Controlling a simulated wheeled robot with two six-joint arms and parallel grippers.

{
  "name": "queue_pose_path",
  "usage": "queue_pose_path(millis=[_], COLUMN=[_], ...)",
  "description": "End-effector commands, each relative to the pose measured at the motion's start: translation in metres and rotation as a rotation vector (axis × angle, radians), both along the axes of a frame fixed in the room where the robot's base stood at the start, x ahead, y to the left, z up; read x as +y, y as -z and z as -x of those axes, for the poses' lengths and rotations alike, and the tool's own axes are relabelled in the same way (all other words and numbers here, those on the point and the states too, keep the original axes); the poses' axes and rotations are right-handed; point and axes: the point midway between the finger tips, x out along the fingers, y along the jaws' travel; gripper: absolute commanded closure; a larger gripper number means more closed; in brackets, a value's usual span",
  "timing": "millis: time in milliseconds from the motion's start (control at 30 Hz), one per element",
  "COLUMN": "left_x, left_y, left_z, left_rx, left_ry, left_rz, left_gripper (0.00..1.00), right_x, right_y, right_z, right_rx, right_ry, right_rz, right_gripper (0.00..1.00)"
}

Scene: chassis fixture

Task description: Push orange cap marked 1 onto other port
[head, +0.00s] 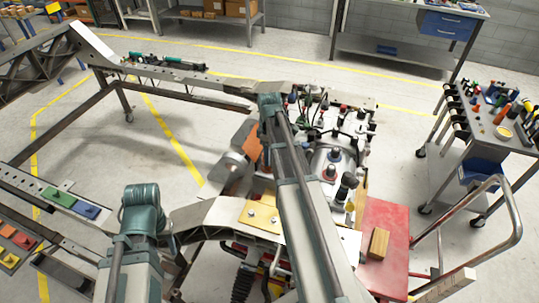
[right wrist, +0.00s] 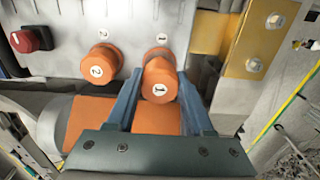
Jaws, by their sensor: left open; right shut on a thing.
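In the right wrist view, the orange cap marked 1 (right wrist: 159,84) is between the two fingers of my right gripper (right wrist: 158,84), which is shut on it. Its numbered face points toward the camera. Behind it is another round orange part below the panel label 1; I cannot tell whether the cap touches the panel. An orange cap marked 2 (right wrist: 97,69) sits on the grey panel (right wrist: 70,35) to the left, below its label. In the head view, my left gripper (head: 142,208) is low on the left, away from the caps; its fingertips are unclear. My right arm hides the caps there.
A red knob (right wrist: 32,40) is at the panel's left end. A gold bracket (right wrist: 255,40) stands close on the right. An orange-banded cylinder (right wrist: 95,120) lies below. In the head view, a red cart (head: 385,225) with a wooden block (head: 378,243) is at right.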

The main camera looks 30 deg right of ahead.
Motion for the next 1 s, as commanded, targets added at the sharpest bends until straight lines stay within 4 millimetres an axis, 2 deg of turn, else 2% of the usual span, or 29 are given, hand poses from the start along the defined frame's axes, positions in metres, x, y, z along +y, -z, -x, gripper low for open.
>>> queue_pose_path(millis=[600, 1000], left_x=[0.0, 0.0], left_y=[0.022, 0.023], left_z=[0.0, 0.0], left_rx=[0.0, 0.0], left_ry=[0.0, 0.0], left_rz=[0.0, 0.0], left_gripper=[0.5, 0.5], right_x=[0.0, 0.0], right_y=[0.022, 0.023], right_z=[0.0, 0.0], right_rx=[0.0, 0.0], right_ry=[0.0, 0.0], right_rz=[0.0, 0.0], right_gripper=[1.0, 1.0])
